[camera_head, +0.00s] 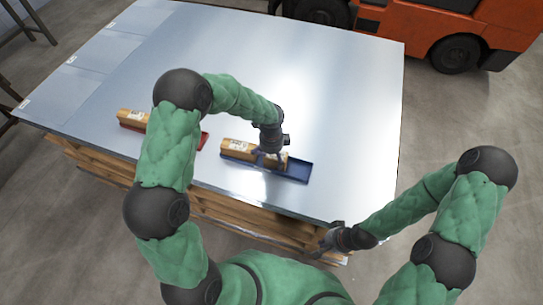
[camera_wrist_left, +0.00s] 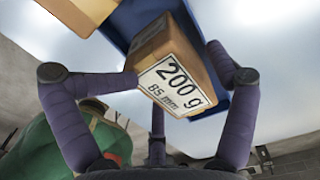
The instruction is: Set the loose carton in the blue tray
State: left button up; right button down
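The blue tray (camera_head: 298,172) lies on the metal sheet near its front edge, with its right end bare. A tan carton (camera_head: 275,160) is at the middle of the tray, between the fingers of my left gripper (camera_head: 268,154). In the left wrist view this carton (camera_wrist_left: 165,62) shows a "200 g 85 mm" label, with a finger against each side and the blue tray (camera_wrist_left: 122,22) behind it. Whether it rests on the tray floor is hard to tell. Another carton (camera_head: 238,148) sits in the tray's left end. My right gripper (camera_head: 326,242) is empty near the sheet's front edge; its opening is unclear.
A red tray (camera_head: 203,140) with a carton (camera_head: 133,118) lies to the left, partly hidden by my left arm. The metal sheet (camera_head: 330,85) is clear behind and right of the trays. It rests on wooden pallets (camera_head: 240,215). An orange forklift (camera_head: 420,25) stands behind.

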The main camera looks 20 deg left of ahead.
pick_arm(q)
notch_tip(320, 180, up, 12)
dwell(0.6)
